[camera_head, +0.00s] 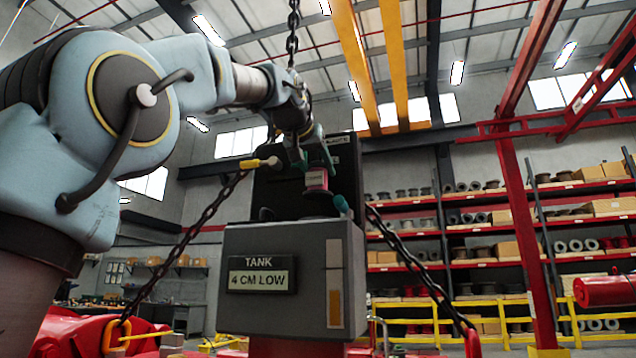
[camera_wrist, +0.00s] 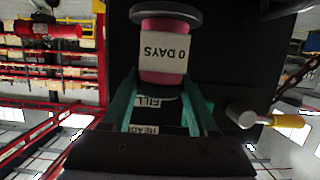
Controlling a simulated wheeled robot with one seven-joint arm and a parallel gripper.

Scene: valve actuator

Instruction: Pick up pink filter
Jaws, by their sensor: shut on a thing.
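The pink filter (camera_head: 316,180) is a small pink cylinder with dark end rims, upright above the grey tank box (camera_head: 290,240). In the wrist view the pink filter (camera_wrist: 165,76) carries a pale label reading "0 DAYS". My gripper (camera_head: 306,157) is above it, with green fingers. In the wrist view my gripper (camera_wrist: 163,92) has its fingers on both sides of the filter's near end, shut on it. A dark round fitting (camera_head: 322,204) is just below the filter; I cannot tell whether they touch.
A dark panel (camera_head: 275,190) stands close behind the filter. A yellow-handled lever (camera_head: 258,163) sticks out at left, near my gripper. A teal handle (camera_head: 342,204) is at right. Chains (camera_head: 190,235) flank the tank, which bears a "4 CM LOW" sign (camera_head: 262,282). Shelves (camera_head: 480,240) stand far behind.

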